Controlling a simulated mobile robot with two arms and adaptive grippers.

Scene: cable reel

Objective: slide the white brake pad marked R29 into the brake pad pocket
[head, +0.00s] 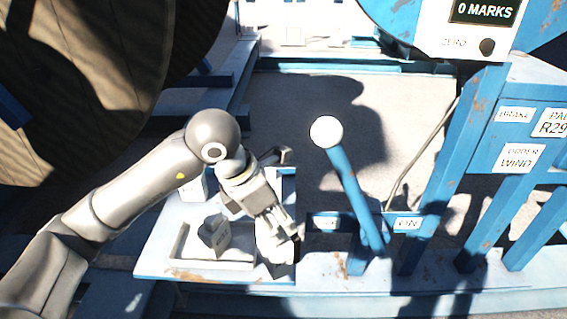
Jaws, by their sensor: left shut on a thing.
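My left gripper (284,229) reaches in from the left over the right end of the white bench. It is shut on a white block (266,246), which looks like a white brake pad. The fingers cover part of it and I cannot read a mark on it. A grey block (214,234) with small unreadable lettering stands in the shallow tray (185,243) left of the gripper. Another white block (192,190) shows partly behind my arm. I cannot make out the brake pad pocket for certain. My right gripper is not in view.
A blue lever (352,190) with a white ball knob rises just right of the gripper, near an "ON" label (407,223). A blue frame at right carries a "BRAKE" label (514,114) and an "R29" label (552,130). A counter (484,11) reads "0 MARKS". A large reel (95,85) fills the upper left.

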